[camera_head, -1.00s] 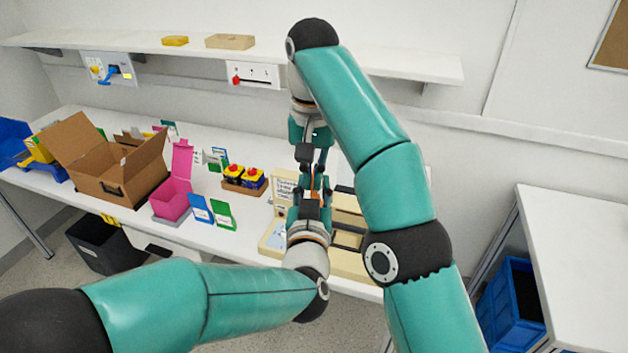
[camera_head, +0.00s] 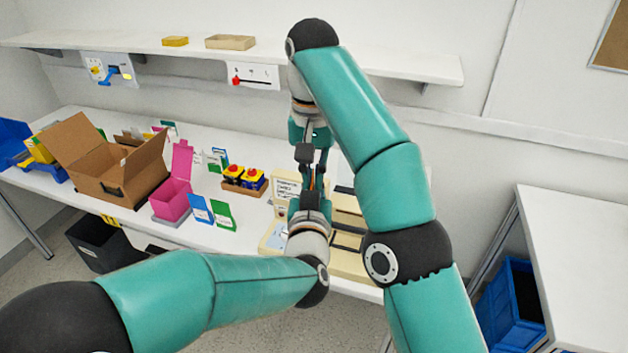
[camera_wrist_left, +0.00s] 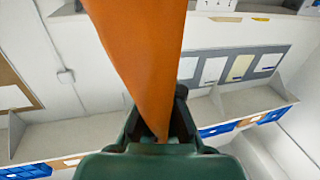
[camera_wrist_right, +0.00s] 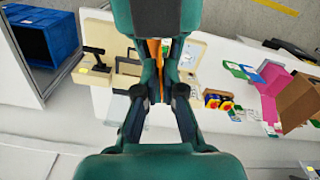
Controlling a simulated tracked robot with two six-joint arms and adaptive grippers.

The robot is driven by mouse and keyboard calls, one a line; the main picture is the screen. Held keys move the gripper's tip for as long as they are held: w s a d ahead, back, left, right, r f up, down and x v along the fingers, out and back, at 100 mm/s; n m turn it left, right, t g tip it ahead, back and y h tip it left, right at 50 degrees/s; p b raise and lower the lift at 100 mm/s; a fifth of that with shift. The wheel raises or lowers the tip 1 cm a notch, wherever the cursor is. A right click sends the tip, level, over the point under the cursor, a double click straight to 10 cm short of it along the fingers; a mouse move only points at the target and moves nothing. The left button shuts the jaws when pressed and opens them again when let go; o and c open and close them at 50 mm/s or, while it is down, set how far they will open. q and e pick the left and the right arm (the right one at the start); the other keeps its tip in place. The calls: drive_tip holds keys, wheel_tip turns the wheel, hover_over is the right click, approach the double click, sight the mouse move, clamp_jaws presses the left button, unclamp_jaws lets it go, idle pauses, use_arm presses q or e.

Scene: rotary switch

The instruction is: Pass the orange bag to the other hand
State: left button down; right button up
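The orange bag (camera_wrist_left: 140,55) fills the upper middle of the left wrist view and narrows to a point between my left fingers. In the right wrist view it is a thin orange strip (camera_wrist_right: 152,50). My left gripper (camera_head: 313,196) comes up from below, facing the right one, and appears shut on the bag's lower end. The finger contacts are partly hidden. In the head view the grippers hide most of the bag.
Below and behind the grippers is the white bench (camera_head: 200,235). It carries a cardboard box (camera_head: 130,175), a pink box (camera_head: 172,198), yellow-and-red switches (camera_head: 243,179) and a beige device (camera_head: 350,265). A shelf (camera_head: 400,65) runs behind my right arm. A side table (camera_head: 580,235) stands right.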

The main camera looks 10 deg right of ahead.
drive_tip(key=o, duration=0.4)
